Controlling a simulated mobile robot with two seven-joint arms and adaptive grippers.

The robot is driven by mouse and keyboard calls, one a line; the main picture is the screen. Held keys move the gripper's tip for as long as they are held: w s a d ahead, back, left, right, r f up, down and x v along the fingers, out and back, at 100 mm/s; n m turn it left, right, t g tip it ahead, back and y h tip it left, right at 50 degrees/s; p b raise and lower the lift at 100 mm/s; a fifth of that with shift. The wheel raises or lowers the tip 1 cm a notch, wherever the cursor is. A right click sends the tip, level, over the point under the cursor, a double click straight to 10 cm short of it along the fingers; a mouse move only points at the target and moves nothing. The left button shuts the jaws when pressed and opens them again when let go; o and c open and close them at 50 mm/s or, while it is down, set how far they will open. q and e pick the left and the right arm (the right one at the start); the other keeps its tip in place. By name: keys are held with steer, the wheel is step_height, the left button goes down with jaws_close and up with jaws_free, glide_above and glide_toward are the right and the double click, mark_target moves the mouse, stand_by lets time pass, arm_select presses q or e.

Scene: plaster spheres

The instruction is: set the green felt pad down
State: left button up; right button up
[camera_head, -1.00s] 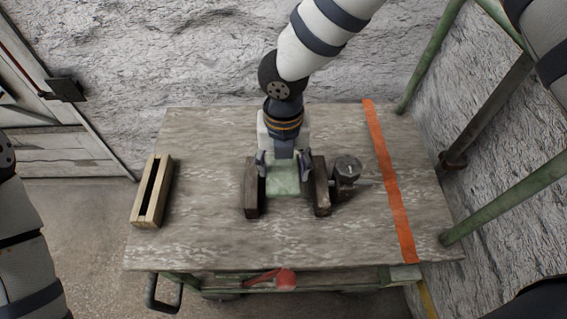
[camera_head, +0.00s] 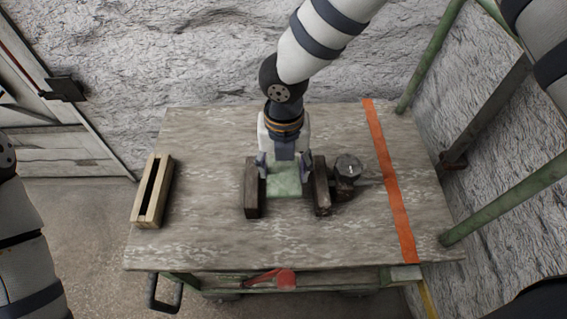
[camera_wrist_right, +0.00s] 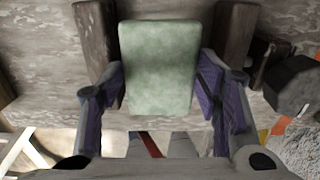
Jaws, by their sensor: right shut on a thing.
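The green felt pad (camera_head: 284,182) is a pale green block between two dark wooden blocks on the table. My right gripper (camera_head: 284,165) is shut on the pad from behind, its fingers on the pad's two sides. In the right wrist view the pad (camera_wrist_right: 158,65) sits between the purple-padded fingers (camera_wrist_right: 160,90). The left dark block (camera_head: 252,190) and the right dark block (camera_head: 320,188) stand on either side of it. I cannot tell whether the pad's underside touches the table. My left gripper is out of view.
A dark metal clamp-like part (camera_head: 347,172) stands against the right dark block. A slotted pale wooden block (camera_head: 152,190) lies at the table's left. An orange strip (camera_head: 390,180) crosses the table (camera_head: 215,240) at the right. The front and the left middle are clear.

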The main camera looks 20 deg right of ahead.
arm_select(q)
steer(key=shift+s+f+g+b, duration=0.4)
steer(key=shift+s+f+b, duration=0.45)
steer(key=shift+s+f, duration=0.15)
arm_select(e)
steer(key=shift+f, duration=3.05)
steer(key=o, duration=1)
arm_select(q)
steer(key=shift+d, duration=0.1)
arm_select(e)
steer(key=shift+w+a+r, duration=0.1)
steer(key=shift+a+r, duration=0.05)
steer(key=shift+r+p, duration=0.75)
steer(key=shift+r, duration=1.25)
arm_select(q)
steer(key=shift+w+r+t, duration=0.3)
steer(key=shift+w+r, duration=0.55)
arm_select(e)
steer(key=shift+f, duration=0.1)
